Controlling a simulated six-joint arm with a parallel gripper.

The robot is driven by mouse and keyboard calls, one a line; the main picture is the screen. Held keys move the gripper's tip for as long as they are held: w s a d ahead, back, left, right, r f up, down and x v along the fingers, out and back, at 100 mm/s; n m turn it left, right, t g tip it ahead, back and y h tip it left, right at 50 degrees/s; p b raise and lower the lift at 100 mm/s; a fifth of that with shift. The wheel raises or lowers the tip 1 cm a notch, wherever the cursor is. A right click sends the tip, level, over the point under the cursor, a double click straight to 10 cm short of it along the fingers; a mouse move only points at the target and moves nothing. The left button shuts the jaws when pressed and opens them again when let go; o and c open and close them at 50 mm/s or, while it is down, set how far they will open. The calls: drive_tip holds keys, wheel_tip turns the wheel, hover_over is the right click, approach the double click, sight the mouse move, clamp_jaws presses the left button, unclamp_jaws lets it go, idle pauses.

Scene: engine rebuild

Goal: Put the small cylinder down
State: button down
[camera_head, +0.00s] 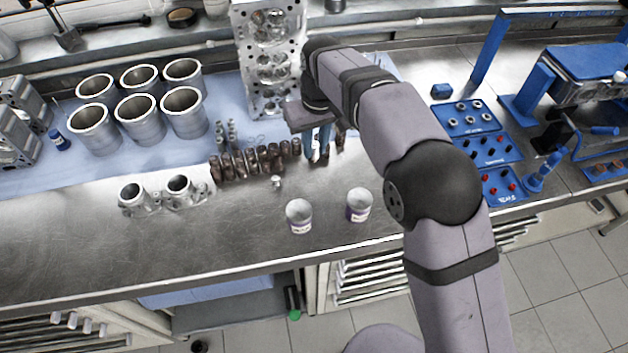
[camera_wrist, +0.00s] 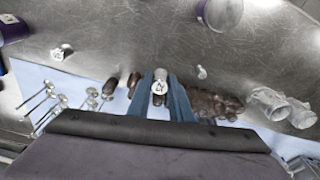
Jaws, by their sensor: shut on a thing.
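My gripper (camera_head: 318,150) points down over the front edge of the blue mat, right of the row of dark brown parts. In the wrist view its two blue fingers (camera_wrist: 161,88) are shut on a small pale metal cylinder (camera_wrist: 160,80) with a mark on its end face. The cylinder is held near the fingertips.
The dark brown parts (camera_head: 250,160) lie close left of my gripper. A small metal piece (camera_head: 276,182) stands in front of them. Two purple-and-white cans (camera_head: 299,215) (camera_head: 358,205) stand nearer the bench front. Several valves (camera_wrist: 45,100) lie at the wrist view's left. Bare steel lies between.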

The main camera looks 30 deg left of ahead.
sight(313, 179)
drive_tip(key=shift+a+f+p, duration=0.1)
drive_tip(key=shift+f+p, duration=1.55)
drive_tip(key=shift+f, duration=3.35)
drive_tip(key=shift+f, duration=0.1)
drive_tip(key=c, duration=1.6)
unclamp_jaws()
drive_tip(key=r+b, duration=0.1)
drive_tip(key=r, duration=0.3)
drive_tip(key=r+b, duration=0.1)
drive_tip(key=r, duration=0.3)
drive_tip(key=s+d+r+b, duration=0.1)
drive_tip(key=r, duration=0.3)
drive_tip(key=shift+d+r, duration=0.1)
drive_tip(key=shift+w+d, duration=0.1)
